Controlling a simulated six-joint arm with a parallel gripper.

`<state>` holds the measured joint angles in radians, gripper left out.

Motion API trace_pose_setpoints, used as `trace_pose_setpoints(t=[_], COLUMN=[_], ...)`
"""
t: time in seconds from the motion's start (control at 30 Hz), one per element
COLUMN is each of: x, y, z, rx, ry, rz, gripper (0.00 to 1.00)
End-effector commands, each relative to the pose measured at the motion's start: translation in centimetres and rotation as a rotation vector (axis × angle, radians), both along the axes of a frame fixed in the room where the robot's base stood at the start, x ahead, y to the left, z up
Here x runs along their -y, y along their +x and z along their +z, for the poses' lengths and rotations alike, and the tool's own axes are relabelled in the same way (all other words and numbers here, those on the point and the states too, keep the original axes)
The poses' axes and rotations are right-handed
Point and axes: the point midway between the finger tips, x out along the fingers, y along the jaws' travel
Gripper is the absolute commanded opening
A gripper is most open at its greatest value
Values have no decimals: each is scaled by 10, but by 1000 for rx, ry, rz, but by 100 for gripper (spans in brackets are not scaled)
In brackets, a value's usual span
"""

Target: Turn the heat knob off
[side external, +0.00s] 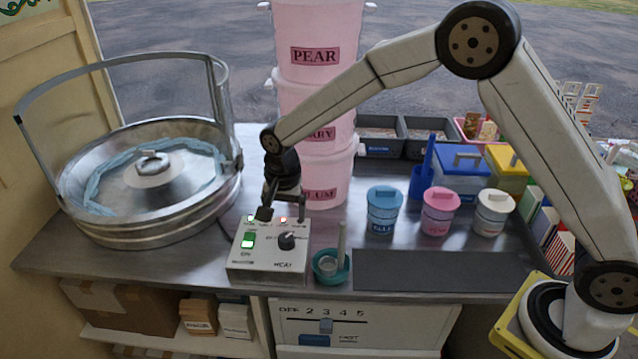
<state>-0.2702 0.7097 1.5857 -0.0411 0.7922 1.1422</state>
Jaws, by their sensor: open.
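The heat knob (287,241) is a round black knob on the sloped top of a pale control box (266,271), which is marked HEAT at its front. Which way the knob points is too small to tell. A green rocker switch (248,240) with ON below it sits to the left of the knob. Small red and green lights show along the box's back edge. My gripper (284,213) points down over the back of the box, its fingers open and apart. It is above and behind the knob, and nothing shows between the fingers. Whether a fingertip touches the box is unclear.
A metal floss machine (125,228) with a raised hoop stands left. Stacked pink tubs (318,182) rise behind my gripper. A teal bowl (331,275) with a stick sits right beside the box. Blue, pink and white jars (384,212) stand right. A dark mat (440,270) lies bare in front.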

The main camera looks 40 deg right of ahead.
Motion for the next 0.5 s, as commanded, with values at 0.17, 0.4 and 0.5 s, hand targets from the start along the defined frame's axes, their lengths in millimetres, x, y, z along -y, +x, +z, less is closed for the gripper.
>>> trace_pose_setpoints(t=[0.17,0.4,0.5], x=[-2,-3,-3], y=[5,6,6], z=[2,4,4], rx=[-69,-101,-101], ry=[-2,-6,-6], rz=[-188,-273,-274], gripper=[89,89,89])
